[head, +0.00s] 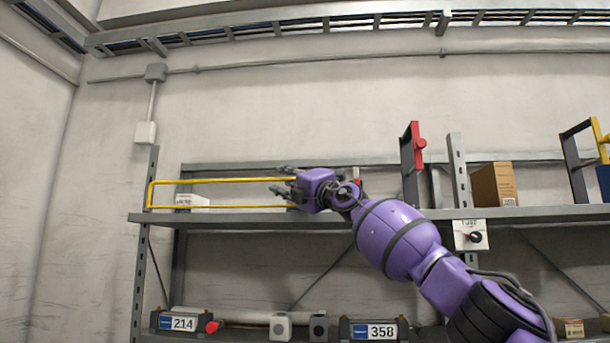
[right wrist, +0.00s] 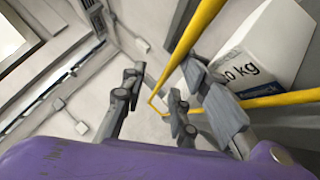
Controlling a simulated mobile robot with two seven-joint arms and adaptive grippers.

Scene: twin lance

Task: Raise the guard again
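The guard is a yellow rail frame (head: 222,181) on the upper shelf. It lies level, with an upper and a lower bar joined by a short upright at the left end. My right gripper (head: 283,180) is at the right part of the guard and hides its right end. In the right wrist view, the guard's bar (right wrist: 205,28) runs down past my spread fingers (right wrist: 165,95), which look open. I cannot tell whether a finger touches the bar. My left gripper is in neither view.
A white box (head: 190,200) marked in kg sits behind the guard. A red-handled upright frame (head: 415,145) and a cardboard box (head: 494,184) stand to the right on the shelf (head: 270,219). Labelled units 214 (head: 184,322) and 358 (head: 374,330) sit below.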

